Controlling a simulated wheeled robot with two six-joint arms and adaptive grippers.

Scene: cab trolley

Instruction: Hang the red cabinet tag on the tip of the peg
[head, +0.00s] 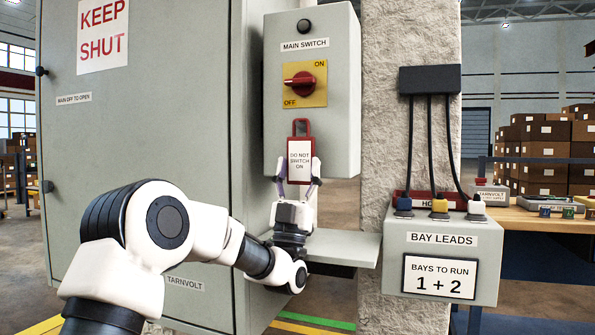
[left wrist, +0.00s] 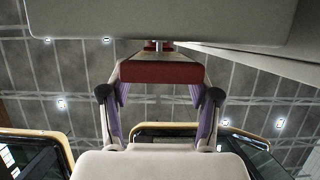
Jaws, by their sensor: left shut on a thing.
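The red cabinet tag (head: 300,160) is upright, with a white label reading "DO NOT SWITCH ON" and a red loop on top. It is in front of the lower part of the main switch box (head: 335,110), below the red switch handle. My left gripper (head: 298,181) is shut on the tag's lower part from below. In the left wrist view the tag's red lower end (left wrist: 162,72) shows between my fingers. A short metal peg (left wrist: 158,46) shows just beyond it, by the box's edge. I cannot tell whether the loop is around it. My right gripper is out of view.
A narrow grey shelf (head: 335,248) lies below the switch box. The grey cabinet (head: 160,140) stands to the left. The bay leads box (head: 440,240) with several plugs stands at the right, in front of a rough concrete pillar (head: 385,60).

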